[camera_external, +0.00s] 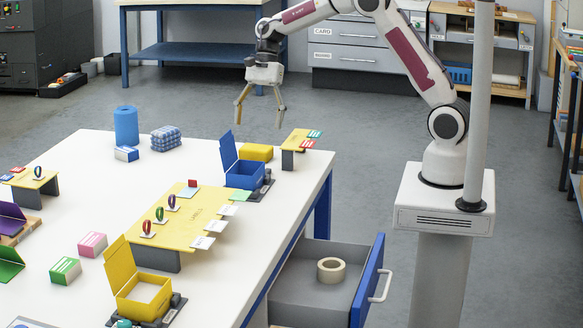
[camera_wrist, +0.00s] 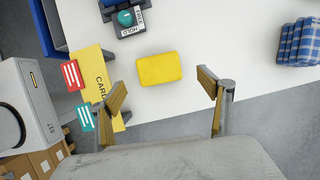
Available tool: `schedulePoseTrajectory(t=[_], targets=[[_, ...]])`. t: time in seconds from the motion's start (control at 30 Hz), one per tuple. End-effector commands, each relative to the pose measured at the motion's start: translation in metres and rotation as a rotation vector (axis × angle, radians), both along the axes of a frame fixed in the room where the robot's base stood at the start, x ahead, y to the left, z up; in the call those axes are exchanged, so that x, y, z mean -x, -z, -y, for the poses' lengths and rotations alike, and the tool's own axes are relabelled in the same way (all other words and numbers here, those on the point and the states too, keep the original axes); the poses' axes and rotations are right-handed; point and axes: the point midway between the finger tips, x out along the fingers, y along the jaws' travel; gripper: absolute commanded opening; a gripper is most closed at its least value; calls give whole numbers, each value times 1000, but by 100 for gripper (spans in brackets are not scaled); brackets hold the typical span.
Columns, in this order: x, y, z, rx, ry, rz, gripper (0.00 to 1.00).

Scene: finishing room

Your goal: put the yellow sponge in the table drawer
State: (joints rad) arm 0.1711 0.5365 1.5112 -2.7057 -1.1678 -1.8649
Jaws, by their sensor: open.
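The yellow sponge (camera_external: 257,152) lies on the white table behind the blue open-lidded box. In the wrist view the sponge (camera_wrist: 159,68) lies flat near the table edge, ahead of and between my fingers. My gripper (camera_external: 261,113) is open and empty, in the air above the table's far end, apart from the sponge; its two fingers also show in the wrist view (camera_wrist: 163,98). The table drawer (camera_external: 310,290) is pulled out under the right side of the table. A roll of tape (camera_external: 331,270) lies in it.
The blue box (camera_external: 245,174) and a small yellow stand (camera_external: 295,142) flank the sponge. A blue roll (camera_external: 126,126) and a checked blue bundle (camera_external: 166,139) stand to its left. The yellow labels board (camera_external: 190,215) and yellow box (camera_external: 140,290) are nearer. The drawer has bare floor around the tape.

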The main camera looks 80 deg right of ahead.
Motion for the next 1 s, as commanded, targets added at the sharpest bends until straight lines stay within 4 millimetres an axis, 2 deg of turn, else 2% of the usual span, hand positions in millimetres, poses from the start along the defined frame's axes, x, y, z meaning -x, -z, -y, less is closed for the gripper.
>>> schedulePoseTrajectory(t=[0.17,0.27,0.43,0.6,0.77,1.0], targets=[[-12,-18,-14,-47,97,48,78],[-23,-37,-27,-99,200,93,78],[-46,-83,-48,-231,437,173,78],[-64,-134,-58,-388,699,231,78],[-73,-181,-56,-549,946,259,78],[-71,-242,-35,-812,1317,254,78]])
